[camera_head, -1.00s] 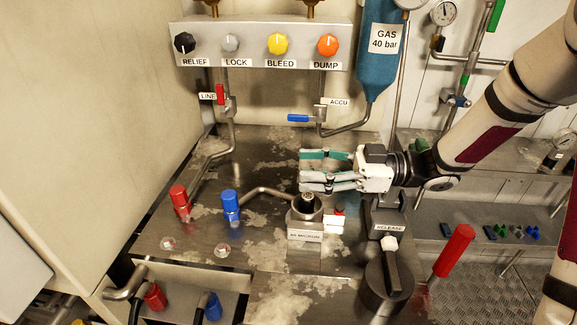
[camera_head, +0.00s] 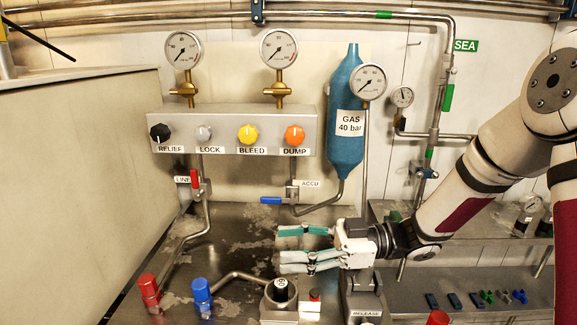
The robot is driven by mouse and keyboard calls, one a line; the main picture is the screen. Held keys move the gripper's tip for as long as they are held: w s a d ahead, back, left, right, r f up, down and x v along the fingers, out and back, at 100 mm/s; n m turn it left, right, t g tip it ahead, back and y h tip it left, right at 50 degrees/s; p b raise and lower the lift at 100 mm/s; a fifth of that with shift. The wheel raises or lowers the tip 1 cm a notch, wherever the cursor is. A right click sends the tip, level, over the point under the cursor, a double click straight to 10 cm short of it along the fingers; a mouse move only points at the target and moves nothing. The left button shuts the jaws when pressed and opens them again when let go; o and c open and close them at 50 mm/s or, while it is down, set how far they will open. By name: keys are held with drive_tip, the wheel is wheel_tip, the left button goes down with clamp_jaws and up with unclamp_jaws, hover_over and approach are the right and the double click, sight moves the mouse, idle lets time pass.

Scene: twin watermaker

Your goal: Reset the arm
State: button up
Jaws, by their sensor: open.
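My gripper (camera_head: 306,249) is at the end of my arm, which comes in from the right. Its fingers point left and stand apart, with green and pale grey pads. Nothing shows between them. It hovers over the metal bench (camera_head: 235,232), above and behind the filter housing (camera_head: 281,292) and near the RELEASE block (camera_head: 364,305). I cannot tell the exact gap to the bench.
The valve panel (camera_head: 233,113) with RELIEF, LOCK, BLEED and DUMP knobs stands behind, left of the blue gas bottle (camera_head: 346,110). Red (camera_head: 149,290) and blue (camera_head: 201,294) fittings stand front left. A lower shelf (camera_head: 463,284) holds small parts at right. A large cabinet (camera_head: 80,180) fills the left.

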drive_tip(key=w+d+r+m+t+h+p, duration=0.4)
drive_tip(key=w+d+r+m+t+h, duration=0.2)
drive_tip(key=w+d+r+t+h, duration=0.45)
drive_tip(key=s+d+r+m+t+h+p, duration=0.2)
drive_tip(key=s+d+r+m+h, duration=0.15)
drive_tip(key=d, duration=0.25)
drive_tip(key=s+d+r+m+t+h+p, duration=0.1)
drive_tip(key=s+d+r+m+h, duration=0.2)
drive_tip(key=d+m+h, duration=0.15)
drive_tip(key=s+d+r+m+g+h+p, duration=0.1)
drive_tip(key=s+d+m+g+h+p, duration=0.2)
drive_tip(key=s, duration=1)
drive_tip(key=s+a+f+m+g+y, duration=0.1)
drive_tip(key=s+a+g, duration=0.1)
drive_tip(key=s, duration=0.7)
drive_tip(key=s+a+f+m+g+y, duration=0.1)
drive_tip(key=s+a+m+g+y, duration=0.1)
drive_tip(key=s, duration=0.7)
drive_tip(key=shift+a+g+p, duration=0.25)
drive_tip(key=shift+g+p, duration=0.1)
drive_tip(key=shift+p, duration=0.05)
